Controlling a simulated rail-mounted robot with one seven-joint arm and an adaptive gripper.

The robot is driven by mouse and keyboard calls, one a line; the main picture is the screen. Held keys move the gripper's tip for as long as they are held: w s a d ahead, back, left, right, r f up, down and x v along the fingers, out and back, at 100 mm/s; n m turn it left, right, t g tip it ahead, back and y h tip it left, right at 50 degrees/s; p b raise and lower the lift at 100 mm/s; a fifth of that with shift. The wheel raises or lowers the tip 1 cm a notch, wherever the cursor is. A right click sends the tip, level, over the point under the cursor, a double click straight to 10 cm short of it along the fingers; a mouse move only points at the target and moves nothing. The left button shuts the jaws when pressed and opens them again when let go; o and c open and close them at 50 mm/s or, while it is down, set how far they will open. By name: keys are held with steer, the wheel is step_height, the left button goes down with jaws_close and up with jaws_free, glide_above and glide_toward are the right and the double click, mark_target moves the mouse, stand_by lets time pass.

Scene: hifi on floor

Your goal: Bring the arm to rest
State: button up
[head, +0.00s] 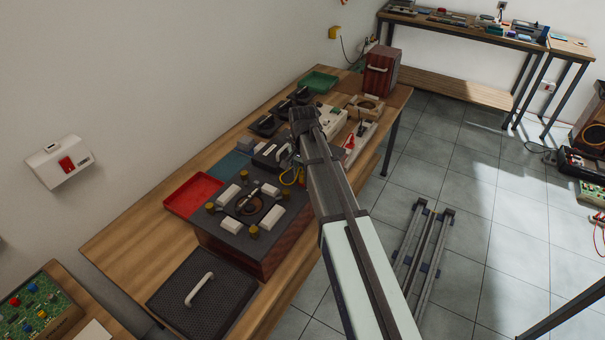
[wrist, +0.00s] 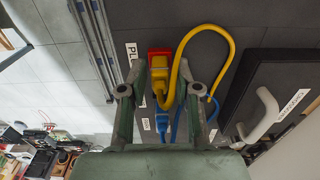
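My arm (head: 345,225) reaches out over the workbench (head: 133,225) in the head view, and its own links hide most of my gripper there. In the wrist view, my gripper (wrist: 163,65) has its two fingers spread apart. A yellow plug (wrist: 159,76) with a looped yellow cable (wrist: 231,52) shows between the fingers, with gaps on both sides. The plug is at a red socket (wrist: 158,51); I cannot tell how deep it sits.
A dark panel with a white handle (wrist: 264,113) stands close on the right in the wrist view. The bench holds a red tray (head: 192,194), a green tray (head: 318,82) and a dark red box (head: 381,72). Metal rails (head: 424,252) lie on the otherwise clear nearby floor.

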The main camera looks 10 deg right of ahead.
jaws_close()
stand_by(0.3)
steer(key=shift+r+p, duration=0.5)
steer(key=shift+r, duration=0.2)
stand_by(0.8)
steer(key=shift+r+p, duration=1)
steer(key=shift+r, duration=0.6)
